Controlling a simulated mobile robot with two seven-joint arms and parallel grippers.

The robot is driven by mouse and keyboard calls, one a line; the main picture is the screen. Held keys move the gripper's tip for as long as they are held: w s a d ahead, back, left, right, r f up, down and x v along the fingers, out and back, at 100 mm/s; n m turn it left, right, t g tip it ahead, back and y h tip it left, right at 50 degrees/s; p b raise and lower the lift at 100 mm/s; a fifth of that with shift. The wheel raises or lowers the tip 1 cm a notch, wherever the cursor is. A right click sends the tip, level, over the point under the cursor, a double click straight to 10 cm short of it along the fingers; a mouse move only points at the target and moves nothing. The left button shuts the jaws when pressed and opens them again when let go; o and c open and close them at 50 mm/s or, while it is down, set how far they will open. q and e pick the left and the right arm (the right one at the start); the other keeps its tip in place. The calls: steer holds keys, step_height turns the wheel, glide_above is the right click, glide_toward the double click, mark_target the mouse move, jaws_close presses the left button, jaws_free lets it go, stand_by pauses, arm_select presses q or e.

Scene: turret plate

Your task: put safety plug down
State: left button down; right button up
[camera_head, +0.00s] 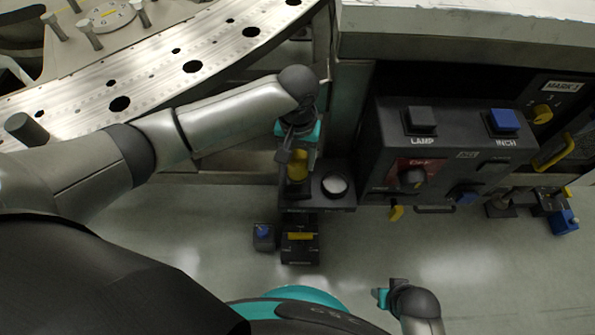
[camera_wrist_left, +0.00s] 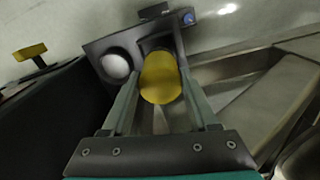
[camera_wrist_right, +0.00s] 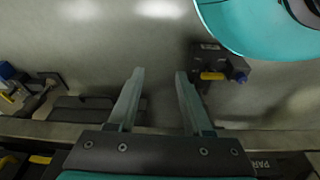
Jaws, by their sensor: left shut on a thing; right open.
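The yellow safety plug (camera_head: 298,164) is between the fingers of my left gripper (camera_head: 297,150), which is shut on it. In the left wrist view the plug (camera_wrist_left: 160,78) shows as a rounded yellow top between the two fingertips. It is over or in one place of a small black holder (camera_head: 318,201); I cannot tell whether it is seated. A white round piece (camera_head: 335,185) fills the other place, and it also shows in the left wrist view (camera_wrist_left: 115,66). My right gripper (camera_wrist_right: 160,75) is open and empty above the floor, away from the holder.
A dark control box (camera_head: 440,150) with LAMP and INCH buttons stands right of the holder. A metal plate with holes (camera_head: 160,75) lies at the upper left. A small black box with a yellow part (camera_head: 300,248) and a blue-topped piece (camera_head: 263,235) are below the holder. Floor is clear around them.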

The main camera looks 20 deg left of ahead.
mark_target(297, 171)
arm_select(q)
steer(key=shift+f, duration=0.65)
steer(key=shift+f+b, duration=1.05)
steer(key=shift+f, duration=0.85)
arm_select(e)
step_height(297, 171, up, 5)
steer(key=w, duration=0.2)
steer(key=shift+w+a+r+t, duration=0.15)
steer(key=shift+w+a+t, duration=0.15)
steer(key=shift+w+a, duration=0.1)
arm_select(q)
steer(key=shift+f, duration=0.1)
steer(key=shift+c, duration=0.8)
jaws_free()
